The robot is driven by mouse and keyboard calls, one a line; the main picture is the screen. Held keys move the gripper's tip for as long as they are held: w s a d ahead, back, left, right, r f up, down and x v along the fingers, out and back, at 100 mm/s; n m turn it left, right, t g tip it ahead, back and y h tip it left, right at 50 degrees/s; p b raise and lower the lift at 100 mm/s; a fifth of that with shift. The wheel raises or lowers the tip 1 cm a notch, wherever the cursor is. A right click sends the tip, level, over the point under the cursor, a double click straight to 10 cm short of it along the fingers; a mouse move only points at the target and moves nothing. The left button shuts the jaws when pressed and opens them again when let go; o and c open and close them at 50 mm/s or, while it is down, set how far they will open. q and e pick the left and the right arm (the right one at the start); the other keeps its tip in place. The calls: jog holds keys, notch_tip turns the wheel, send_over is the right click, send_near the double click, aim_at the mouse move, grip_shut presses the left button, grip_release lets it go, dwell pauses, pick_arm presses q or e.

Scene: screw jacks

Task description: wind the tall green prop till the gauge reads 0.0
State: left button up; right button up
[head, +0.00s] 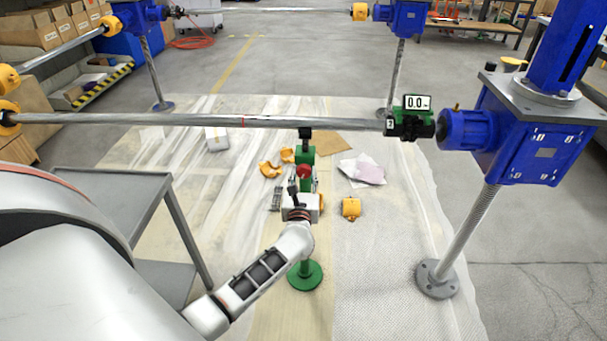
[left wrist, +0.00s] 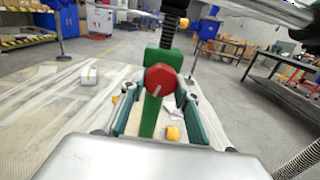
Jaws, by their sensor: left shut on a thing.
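The tall green prop (head: 305,272) stands upright on its round green foot on the sheeted floor. Its black head (head: 305,132) is under the long steel shaft (head: 270,122); I cannot tell whether they touch. A red knob (head: 304,170) is on the prop's upper body; in the left wrist view the red knob (left wrist: 160,80) carries a pale line. My left gripper (head: 303,184) is shut on the red knob, with a finger on each side of it. The gauge (head: 416,102) on the shaft's right end reads 0.0. My right gripper is not in view.
A blue screw jack (head: 535,145) stands at the right, and other blue jacks are at the back. A grey trolley (head: 130,185) is at the left. Orange parts (head: 351,207), paper (head: 362,170) and a small white box (head: 216,138) lie on the floor.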

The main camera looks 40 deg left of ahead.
pick_arm(q)
jog(key=o, duration=1.1)
jog(key=v, duration=1.2)
jog(key=shift+s, duration=0.1)
dwell(1.0)
